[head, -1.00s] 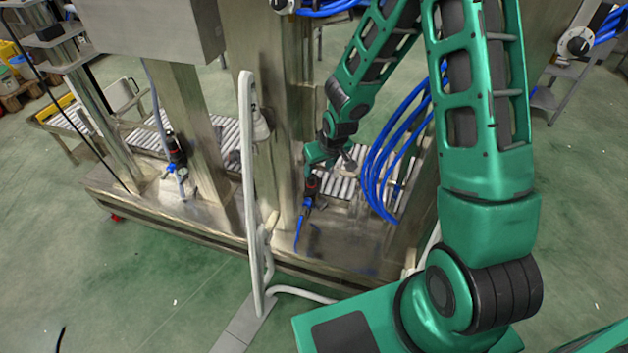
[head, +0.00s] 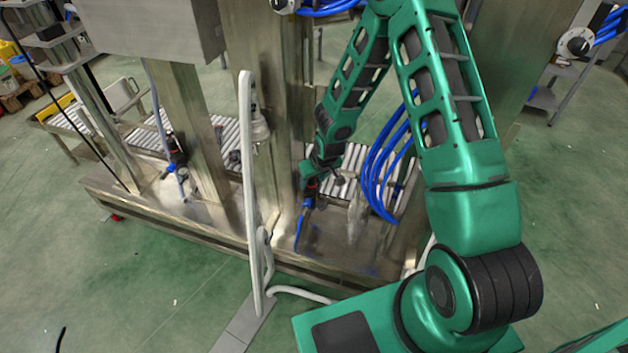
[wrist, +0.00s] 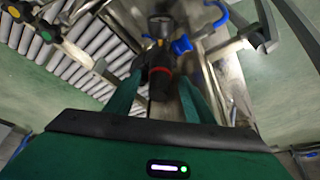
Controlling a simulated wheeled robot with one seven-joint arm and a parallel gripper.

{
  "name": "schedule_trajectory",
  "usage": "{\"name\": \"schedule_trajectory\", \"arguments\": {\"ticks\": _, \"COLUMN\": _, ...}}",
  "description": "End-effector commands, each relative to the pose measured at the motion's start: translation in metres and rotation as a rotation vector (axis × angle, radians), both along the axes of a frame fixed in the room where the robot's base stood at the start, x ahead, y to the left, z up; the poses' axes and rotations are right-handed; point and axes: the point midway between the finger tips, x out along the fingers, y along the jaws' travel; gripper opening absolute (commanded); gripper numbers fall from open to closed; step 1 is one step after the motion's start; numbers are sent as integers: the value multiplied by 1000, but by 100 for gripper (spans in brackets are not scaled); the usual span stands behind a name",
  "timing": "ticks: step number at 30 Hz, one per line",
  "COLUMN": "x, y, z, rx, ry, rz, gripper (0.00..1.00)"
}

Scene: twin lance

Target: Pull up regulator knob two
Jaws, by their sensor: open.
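In the wrist view a regulator with a black knob (wrist: 160,84), a red ring, a round gauge (wrist: 161,25) and a blue fitting stands between the green fingers of my gripper (wrist: 159,92). The fingers are open, one on each side of the knob; I cannot tell whether they touch it. In the head view my gripper (head: 313,174) is at the top of this regulator (head: 309,192), partly hiding it. A second, similar regulator (head: 174,150) stands farther left, away from my gripper. I cannot read a number on either knob.
A steel column (head: 268,120) and a white bent tube (head: 249,180) stand left of my gripper. Blue hoses (head: 378,175) hang close on its right. A roller conveyor (head: 345,165) runs behind. The steel ledge (head: 335,250) in front is mostly clear.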

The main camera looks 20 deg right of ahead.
Motion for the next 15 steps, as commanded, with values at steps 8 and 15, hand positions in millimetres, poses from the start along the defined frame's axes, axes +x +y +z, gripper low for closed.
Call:
{"name": "schedule_trajectory", "arguments": {"ticks": 8, "x": 1, "y": 0, "z": -1, "rx": 0, "ry": 0, "rz": 0, "gripper": 49}}
{"name": "schedule_trajectory", "arguments": {"ticks": 15, "x": 0, "y": 0, "z": -1, "rx": 0, "ry": 0, "rz": 0, "gripper": 0}}
